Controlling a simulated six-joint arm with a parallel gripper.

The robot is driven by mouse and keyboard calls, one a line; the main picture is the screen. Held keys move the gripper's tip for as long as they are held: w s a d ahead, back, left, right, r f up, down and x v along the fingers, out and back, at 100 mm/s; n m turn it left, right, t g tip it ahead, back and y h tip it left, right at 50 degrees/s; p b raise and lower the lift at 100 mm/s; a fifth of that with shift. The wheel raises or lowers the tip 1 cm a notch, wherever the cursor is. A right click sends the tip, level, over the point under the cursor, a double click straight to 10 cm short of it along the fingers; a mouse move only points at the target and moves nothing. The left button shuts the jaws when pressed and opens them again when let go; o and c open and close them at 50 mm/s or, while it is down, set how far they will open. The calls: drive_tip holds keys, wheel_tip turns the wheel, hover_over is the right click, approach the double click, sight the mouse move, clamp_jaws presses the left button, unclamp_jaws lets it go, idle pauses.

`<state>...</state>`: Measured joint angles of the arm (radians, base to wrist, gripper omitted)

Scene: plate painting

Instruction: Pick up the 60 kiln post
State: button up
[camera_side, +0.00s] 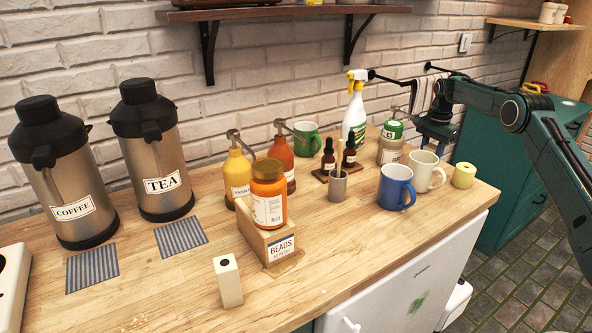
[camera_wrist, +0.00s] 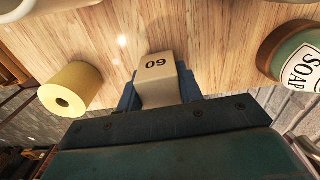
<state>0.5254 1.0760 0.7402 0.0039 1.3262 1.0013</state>
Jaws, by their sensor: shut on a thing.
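The kiln post is a pale squared block (camera_wrist: 156,68) with dark digits on its end face, which read 60 when turned upside down. In the wrist view it sits between the two blue fingers of my gripper (camera_wrist: 159,92), which are shut on its sides. In the side view my gripper (camera_side: 437,128) is at the back right of the counter, behind the white mug (camera_side: 425,172). The post cannot be made out there. I cannot tell whether it touches the counter. Another pale squared post (camera_side: 229,280) with a dark hole in its top stands at the front left.
A yellow cylinder (camera_side: 463,175) is close by; it also shows in the wrist view (camera_wrist: 72,88). A soap jar (camera_wrist: 293,52) is on the other side. A blue mug (camera_side: 396,188), a spray bottle (camera_side: 354,115) and dropper bottles crowd the left. The counter's right edge is near.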

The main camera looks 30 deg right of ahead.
sight(433, 147)
wheel_tip(433, 147, up, 9)
idle(0.5)
drive_tip(key=shift+r, duration=0.1)
idle(0.5)
